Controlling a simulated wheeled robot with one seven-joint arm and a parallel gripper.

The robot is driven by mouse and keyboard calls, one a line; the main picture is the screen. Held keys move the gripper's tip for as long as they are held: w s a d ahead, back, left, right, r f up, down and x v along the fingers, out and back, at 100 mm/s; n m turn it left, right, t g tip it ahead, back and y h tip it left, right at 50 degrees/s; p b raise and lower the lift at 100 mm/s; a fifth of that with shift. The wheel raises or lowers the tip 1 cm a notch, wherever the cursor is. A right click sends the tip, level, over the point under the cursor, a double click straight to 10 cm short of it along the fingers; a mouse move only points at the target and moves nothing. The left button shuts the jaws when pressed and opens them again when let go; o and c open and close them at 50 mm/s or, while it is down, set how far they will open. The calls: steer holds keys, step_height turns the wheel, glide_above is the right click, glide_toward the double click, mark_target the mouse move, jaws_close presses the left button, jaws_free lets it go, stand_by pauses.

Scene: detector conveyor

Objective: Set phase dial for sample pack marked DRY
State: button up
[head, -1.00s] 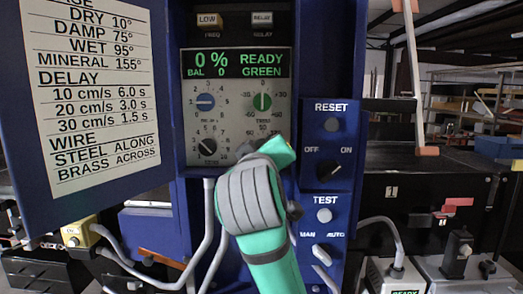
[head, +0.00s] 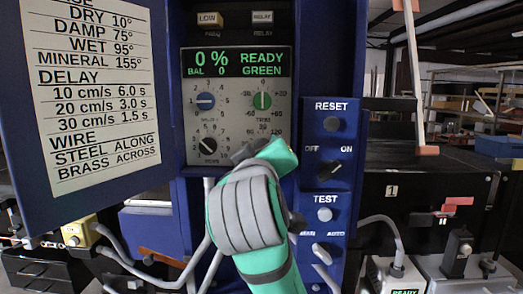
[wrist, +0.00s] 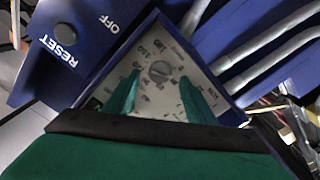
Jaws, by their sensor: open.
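A grey round dial (wrist: 160,70) with a degree scale shows in the wrist view on the panel's lower corner. It lies between and just beyond the fingertips of my open gripper (wrist: 160,98), with a gap on both sides. I cannot read its setting. In the head view my teal and grey gripper (head: 262,155) covers this lower right dial; only the top of its scale shows. The chart (head: 88,85) on the open door lists DRY 10°, DAMP 75°, WET 95° and MINERAL 155°. The display (head: 236,64) reads 0 %, READY, GREEN. No sample pack can be made out.
A side panel carries RESET (head: 332,124), an OFF/ON switch (head: 328,167) and TEST (head: 324,214). Grey cables (head: 198,250) hang below.

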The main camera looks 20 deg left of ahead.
steer(key=v, duration=0.7)
stand_by(0.3)
